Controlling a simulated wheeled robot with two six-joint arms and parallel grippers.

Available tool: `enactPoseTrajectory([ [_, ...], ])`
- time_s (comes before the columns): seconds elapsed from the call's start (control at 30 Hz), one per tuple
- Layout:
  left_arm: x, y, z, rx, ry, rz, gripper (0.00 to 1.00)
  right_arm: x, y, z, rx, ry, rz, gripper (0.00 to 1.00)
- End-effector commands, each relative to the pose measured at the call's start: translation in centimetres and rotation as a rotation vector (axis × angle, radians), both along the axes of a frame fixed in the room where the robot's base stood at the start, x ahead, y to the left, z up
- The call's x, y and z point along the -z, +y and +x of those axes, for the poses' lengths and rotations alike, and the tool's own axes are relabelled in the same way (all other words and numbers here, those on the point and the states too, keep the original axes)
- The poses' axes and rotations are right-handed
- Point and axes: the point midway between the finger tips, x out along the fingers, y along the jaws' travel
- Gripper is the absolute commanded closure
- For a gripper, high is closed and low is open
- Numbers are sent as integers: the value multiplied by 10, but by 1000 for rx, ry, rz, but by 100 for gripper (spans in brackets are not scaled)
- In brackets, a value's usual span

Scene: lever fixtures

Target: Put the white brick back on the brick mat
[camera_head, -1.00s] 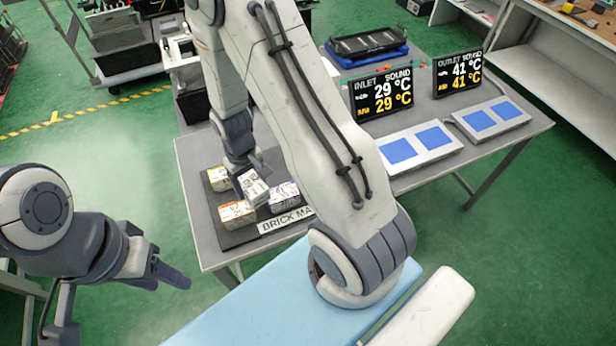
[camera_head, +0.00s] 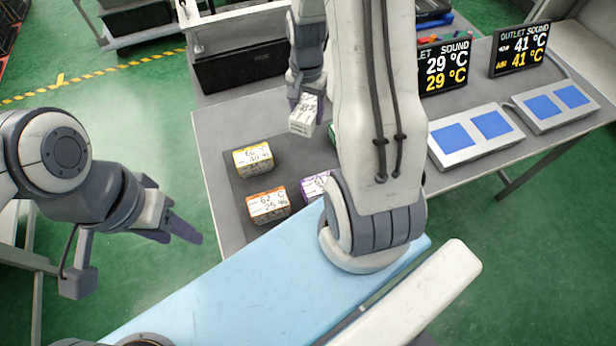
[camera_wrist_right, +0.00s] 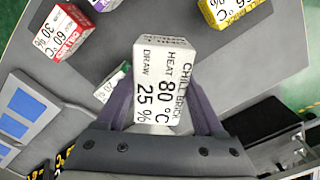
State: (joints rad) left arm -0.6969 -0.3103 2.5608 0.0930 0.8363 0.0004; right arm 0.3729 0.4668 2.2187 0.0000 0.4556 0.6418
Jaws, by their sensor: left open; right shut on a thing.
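The white brick (camera_head: 303,116) is in my right gripper (camera_head: 307,100), near the far edge of the brick mat in the head view. In the right wrist view the fingers (camera_wrist_right: 163,108) sit on both sides of the white brick (camera_wrist_right: 165,68), whose label reads heat 80 °C, draw 25 %. The dark brick mat (camera_head: 238,192) carries a yellow brick (camera_head: 253,158), an orange brick (camera_head: 268,205) and a partly hidden purple brick (camera_head: 314,185). My right arm hides much of the mat. My left gripper (camera_head: 178,233) is open and empty, off the table's left side.
The right wrist view shows a red brick (camera_wrist_right: 65,32), a yellow brick (camera_wrist_right: 228,10) and a green brick (camera_wrist_right: 112,84) around the held one. Two temperature displays (camera_head: 519,50) and pads with blue squares (camera_head: 470,133) stand at the right. A black bin (camera_head: 240,68) is behind.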

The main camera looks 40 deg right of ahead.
Motion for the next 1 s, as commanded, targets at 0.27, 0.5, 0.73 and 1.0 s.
enactPoseTrajectory([
  [0.27, 60, 0, 0, 1, -1, -1, 50, 10, -78, -44, 711, -3, -1, 100],
  [0.5, 57, 0, 0, 1, -1, -1, 50, 19, -63, -39, 810, 5, 1, 100],
  [0.73, 50, 0, 0, 1, -1, -1, 50, 50, -15, -13, 803, 6, 1, 100],
  [1.0, 46, 0, 0, 1, -1, -1, 50, 73, 16, 6, 808, 1, 0, 100],
])
